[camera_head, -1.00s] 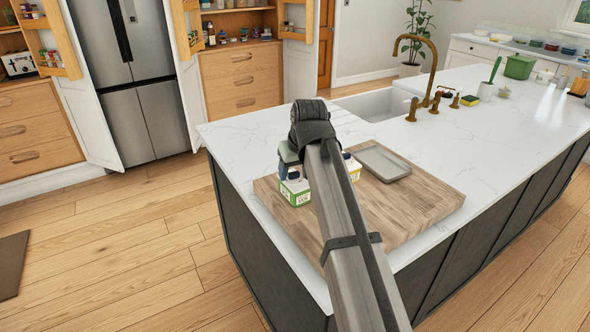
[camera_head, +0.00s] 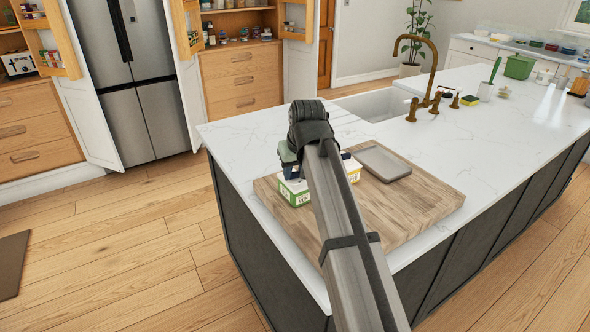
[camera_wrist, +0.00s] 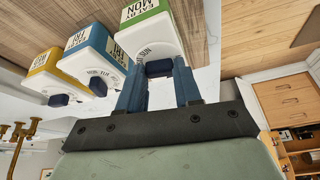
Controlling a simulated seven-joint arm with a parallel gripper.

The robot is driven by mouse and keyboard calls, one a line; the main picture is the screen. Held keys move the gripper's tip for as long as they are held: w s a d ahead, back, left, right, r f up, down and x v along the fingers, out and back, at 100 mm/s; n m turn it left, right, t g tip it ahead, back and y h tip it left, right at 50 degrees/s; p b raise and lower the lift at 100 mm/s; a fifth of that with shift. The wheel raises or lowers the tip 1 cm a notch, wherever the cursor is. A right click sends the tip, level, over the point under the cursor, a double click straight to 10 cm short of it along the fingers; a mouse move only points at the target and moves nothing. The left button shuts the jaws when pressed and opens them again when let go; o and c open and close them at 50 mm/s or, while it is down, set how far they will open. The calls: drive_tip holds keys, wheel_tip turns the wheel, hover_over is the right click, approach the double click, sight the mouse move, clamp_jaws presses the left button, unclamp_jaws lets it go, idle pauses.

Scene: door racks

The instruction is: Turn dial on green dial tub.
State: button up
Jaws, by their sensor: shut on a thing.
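The green dial tub (camera_wrist: 147,36) stands at the right end of a row of three tubs in the wrist view. Its dark blue dial (camera_wrist: 158,68) sits on its white front. My gripper (camera_wrist: 158,84) is shut on this dial, with one blue finger on either side of it. In the head view the green tub (camera_head: 297,194) shows at the left edge of the wooden board, partly hidden by my gripper (camera_head: 289,172).
A blue tub (camera_wrist: 92,58) and a yellow tub (camera_wrist: 52,72) stand beside the green one. In the head view they are mostly behind my arm. A grey tray (camera_head: 382,162) lies on the wooden board (camera_head: 420,200). A brass tap (camera_head: 432,75) stands beyond.

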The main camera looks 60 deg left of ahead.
drive_tip(key=m+t, duration=0.1)
drive_tip(key=m, duration=0.3)
drive_tip(key=shift+s+a+h, duration=0.1)
drive_tip(key=shift+s+h, duration=0.05)
drive_tip(key=shift+h, duration=0.25)
drive_tip(key=shift+s+m+t+h, duration=0.15)
drive_tip(key=shift+m+t, duration=0.25)
drive_tip(key=shift+m, duration=0.65)
drive_tip(key=shift+w+m+t+h, duration=0.1)
drive_tip(key=shift+m+t+h, duration=0.25)
drive_tip(key=shift+m, duration=0.7)
drive_tip(key=o, duration=1.1)
drive_tip(key=shift+c, duration=0.2)
drive_tip(key=v, duration=1.4)
drive_tip(key=shift+s+f, duration=0.1)
drive_tip(key=shift+f, duration=0.05)
